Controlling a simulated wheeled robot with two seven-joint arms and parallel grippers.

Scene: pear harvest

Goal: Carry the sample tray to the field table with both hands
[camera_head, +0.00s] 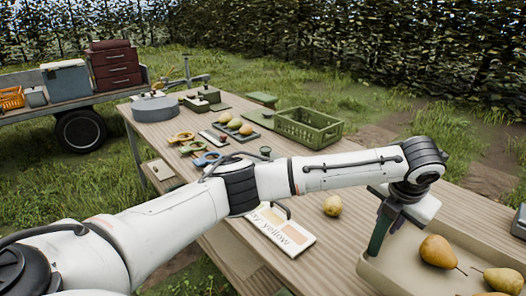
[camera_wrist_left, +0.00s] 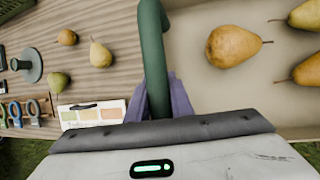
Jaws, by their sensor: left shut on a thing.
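The beige sample tray (camera_head: 372,268) is at the lower right of the head view, with several brown-yellow pears in it. One pear (camera_head: 437,251) lies near its left side; it also shows in the wrist view (camera_wrist_left: 232,46). My left gripper (camera_head: 386,222) is shut on the tray's dark green handle (camera_wrist_left: 152,50), its purple fingers around the bar. The tray's right part is cut off in the head view. I cannot tell whether the tray rests on the wooden table (camera_head: 330,170) or is lifted. My right gripper is not in view.
A loose yellow pear (camera_head: 332,206) and a colour card (camera_head: 283,232) lie on the table left of the tray. Farther back are a green crate (camera_head: 308,128), pears on a dark tray (camera_head: 234,125) and ring tools (camera_head: 207,159). A loaded trailer (camera_head: 72,106) stands behind.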

